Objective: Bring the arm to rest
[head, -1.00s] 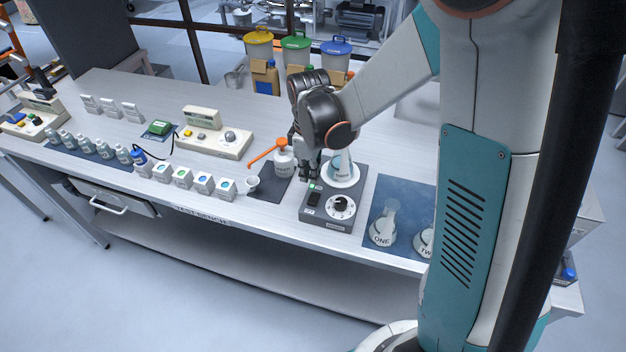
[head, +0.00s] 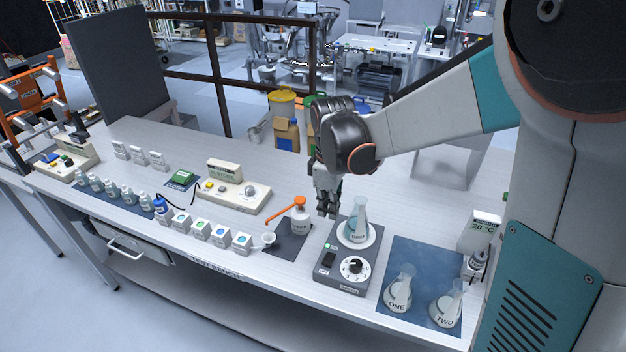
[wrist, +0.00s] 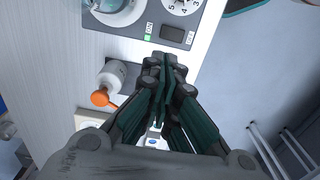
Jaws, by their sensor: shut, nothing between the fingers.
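My gripper (head: 328,207) is shut and empty. In the head view it hangs fingers-down above the bench, between the orange-spouted dispenser bottle and the hotplate stirrer. In the wrist view its closed fingers (wrist: 165,70) point toward the hotplate's switch side. In the wrist view the hotplate's rocker switch (wrist: 172,35) shows beside a green ON label. My arm (head: 440,105) reaches in from the right. The gripper appears apart from the hotplate and the bottle.
The dispenser bottle (head: 300,220) stands on a dark mat just left of my gripper. Flasks ONE (head: 398,293) and TWO (head: 446,308) stand on a blue mat at right. Several small boxes and bottles line the front left. The bench (head: 270,175) behind has free room.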

